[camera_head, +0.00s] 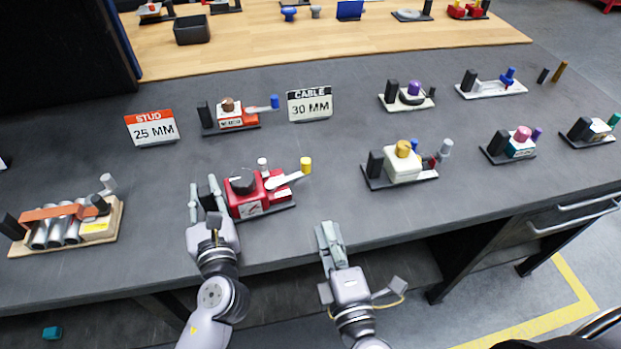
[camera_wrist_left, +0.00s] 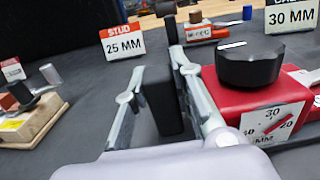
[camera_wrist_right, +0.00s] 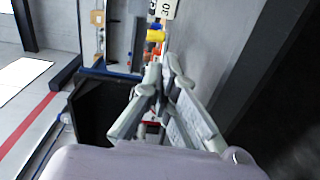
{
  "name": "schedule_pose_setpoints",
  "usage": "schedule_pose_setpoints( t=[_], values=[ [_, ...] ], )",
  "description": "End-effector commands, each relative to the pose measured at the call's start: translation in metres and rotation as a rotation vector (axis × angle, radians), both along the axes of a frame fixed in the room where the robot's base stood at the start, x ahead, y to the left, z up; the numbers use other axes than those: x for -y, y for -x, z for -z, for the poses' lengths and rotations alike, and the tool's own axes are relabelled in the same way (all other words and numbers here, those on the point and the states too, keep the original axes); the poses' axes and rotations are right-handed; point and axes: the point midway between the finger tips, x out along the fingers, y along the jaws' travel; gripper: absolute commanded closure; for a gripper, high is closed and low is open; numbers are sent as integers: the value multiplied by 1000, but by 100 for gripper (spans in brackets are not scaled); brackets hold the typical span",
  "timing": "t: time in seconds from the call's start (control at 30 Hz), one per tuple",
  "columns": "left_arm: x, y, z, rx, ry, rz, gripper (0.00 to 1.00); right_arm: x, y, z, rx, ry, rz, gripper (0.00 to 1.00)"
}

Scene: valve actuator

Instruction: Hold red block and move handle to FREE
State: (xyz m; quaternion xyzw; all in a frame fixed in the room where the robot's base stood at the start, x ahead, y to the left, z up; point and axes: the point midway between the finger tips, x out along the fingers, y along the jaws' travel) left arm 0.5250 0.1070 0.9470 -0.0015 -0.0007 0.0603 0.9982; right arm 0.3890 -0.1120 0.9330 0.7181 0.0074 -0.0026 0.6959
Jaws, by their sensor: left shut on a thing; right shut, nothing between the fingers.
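The red block (camera_head: 248,203) stands near the front edge of the grey bench, with a black round knob (camera_head: 242,182) on top. Its white handle (camera_head: 285,180) points right and ends in a yellow knob (camera_head: 305,164). The red block also shows at the right of the left wrist view (camera_wrist_left: 238,100). My left gripper (camera_head: 204,195) is shut on the black upright post (camera_wrist_left: 162,101) at the red block's left end. My right gripper (camera_head: 328,235) is shut and empty at the bench's front edge, apart from the handle and below it in the head view.
A STUD 25 MM sign (camera_head: 152,129) and a CABLE 30 MM sign (camera_head: 310,105) stand behind, with another red device (camera_head: 230,118) between them. A cream device (camera_head: 402,165) stands to the right and a roller device (camera_head: 68,225) to the left.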

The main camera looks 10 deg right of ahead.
Motion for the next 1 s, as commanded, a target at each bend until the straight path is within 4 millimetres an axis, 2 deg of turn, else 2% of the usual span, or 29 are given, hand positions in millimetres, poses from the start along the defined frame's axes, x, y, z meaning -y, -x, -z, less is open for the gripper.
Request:
schedule_pose_setpoints(
  t=[0.07, 0.17, 0.27, 0.7, 0.83, 1.0],
  values=[
    [0, 0, 2, -4, 0, 0, 100, -2, 3, -1, 11, 24, -6, 100],
    [0, 0, 2, -4, 0, 0, 100, -3, -3, -2, 19, 35, -9, 100],
    [0, 0, 2, -4, 0, 0, 100, -3, -17, -3, 21, 35, -8, 100],
    [0, 0, 2, -4, 0, -1, 100, -4, -108, -3, 19, 34, -7, 100],
    [0, 0, 2, -4, 0, -1, 100, -4, -124, -2, 17, 33, -7, 100],
    [0, 0, 2, -4, 0, -1, 100, -4, -134, -2, 15, 32, -7, 100]
  ],
)
